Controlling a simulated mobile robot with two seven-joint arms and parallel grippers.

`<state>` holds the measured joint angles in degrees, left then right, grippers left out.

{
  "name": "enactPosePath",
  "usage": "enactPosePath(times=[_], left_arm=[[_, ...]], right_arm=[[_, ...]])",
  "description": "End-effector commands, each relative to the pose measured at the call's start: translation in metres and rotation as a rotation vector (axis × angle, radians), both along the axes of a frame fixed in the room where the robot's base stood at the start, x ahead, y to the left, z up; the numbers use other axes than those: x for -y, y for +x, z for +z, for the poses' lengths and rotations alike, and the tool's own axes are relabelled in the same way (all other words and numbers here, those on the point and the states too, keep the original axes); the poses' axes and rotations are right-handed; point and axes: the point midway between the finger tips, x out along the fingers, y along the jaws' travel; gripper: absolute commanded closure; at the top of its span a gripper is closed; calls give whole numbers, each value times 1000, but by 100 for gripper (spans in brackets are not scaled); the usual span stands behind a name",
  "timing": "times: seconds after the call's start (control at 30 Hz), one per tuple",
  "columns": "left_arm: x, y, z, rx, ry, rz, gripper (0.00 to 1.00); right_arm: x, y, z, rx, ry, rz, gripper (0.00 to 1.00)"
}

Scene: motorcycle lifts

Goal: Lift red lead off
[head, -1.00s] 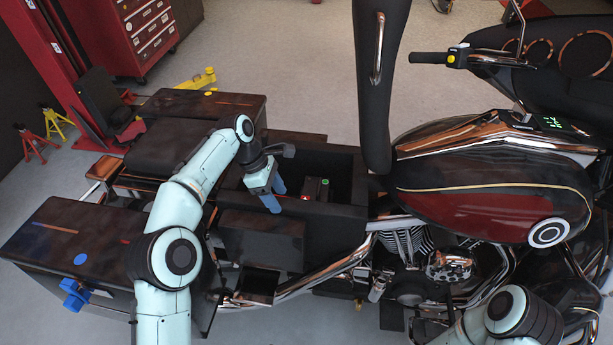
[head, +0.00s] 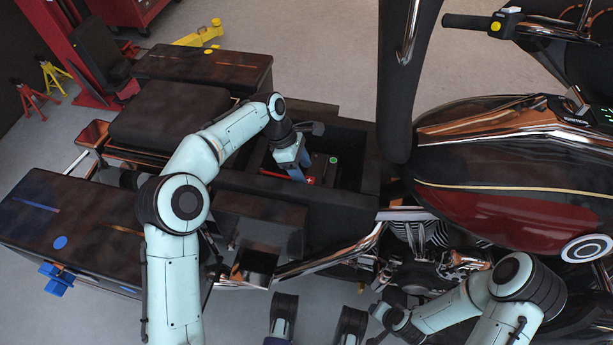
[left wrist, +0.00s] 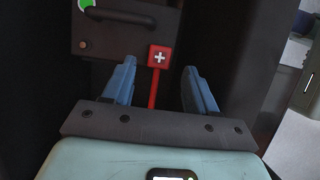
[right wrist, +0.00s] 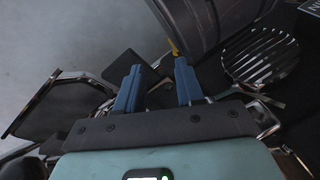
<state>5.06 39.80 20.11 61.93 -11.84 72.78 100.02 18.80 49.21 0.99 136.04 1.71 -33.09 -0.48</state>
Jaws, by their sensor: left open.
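The red lead (head: 310,181) has a red square end with a white cross. In the left wrist view its square end (left wrist: 159,57) lies against the dark battery box (left wrist: 110,42), and a red strip runs down from it. My left gripper (head: 296,172) reaches into the open bay of the motorcycle. In the left wrist view its blue fingers (left wrist: 158,72) are apart on either side of the red lead, with gaps both sides. My right gripper (right wrist: 160,75) is open and empty in the right wrist view, beside motorcycle parts.
A green round mark (head: 333,160) is on the battery box. Bay walls (head: 350,140) surround the left gripper closely. A black upright seat (head: 405,80) stands to the right, with the red-black tank (head: 510,170) beyond. Dark cases (head: 75,225) lie left.

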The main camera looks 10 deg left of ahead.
Motion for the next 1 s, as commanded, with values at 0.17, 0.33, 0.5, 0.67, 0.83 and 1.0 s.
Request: enactPosePath(times=[0.17,0.33,0.5,0.67,0.83,1.0], left_arm=[[9,-2,-24,-1,0,1,43],[13,-3,-32,1,0,1,43],[13,-3,-32,2,1,1,43],[13,-3,-32,1,1,0,62],[13,-3,-32,1,0,0,100],[13,-3,-31,1,-7,2,100]], right_arm=[[2,-14,-13,-46,2,-3,62],[2,-19,-17,-63,4,-4,62],[3,-19,-17,-65,3,-4,62],[3,-19,-16,-64,3,-4,62],[3,-19,-16,-64,3,-4,62],[3,-17,-14,-58,4,-4,62]])
